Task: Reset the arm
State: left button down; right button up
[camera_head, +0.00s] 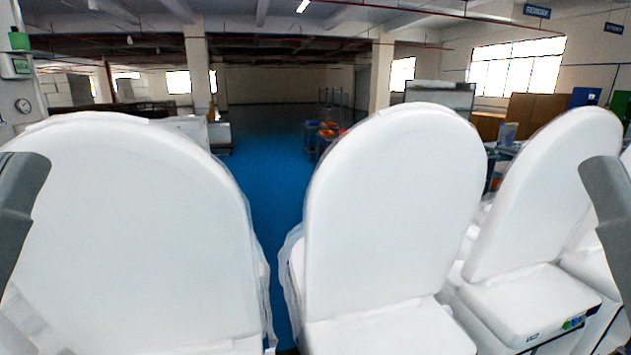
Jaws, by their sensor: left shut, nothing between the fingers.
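A rounded grey part of my left arm (22,205) comes in at the left edge, in front of the left toilet lid. A similar grey part of my right arm (608,200) is at the right edge. No fingers of either gripper show, and nothing held is visible. Three white toilets stand in a row with raised lids: the left lid (140,220), the middle lid (390,200) and the right lid (545,190). Both arm parts are near the outer sides of the row.
Clear plastic wrap (287,270) hangs at the side of the middle toilet. A blue floor aisle (262,165) runs back between the left and middle lids. A gauge (23,106) is at the left edge. Cardboard boxes (535,112) stand at the back right.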

notch_tip(320, 180, up, 27)
jog(key=p, duration=2.4)
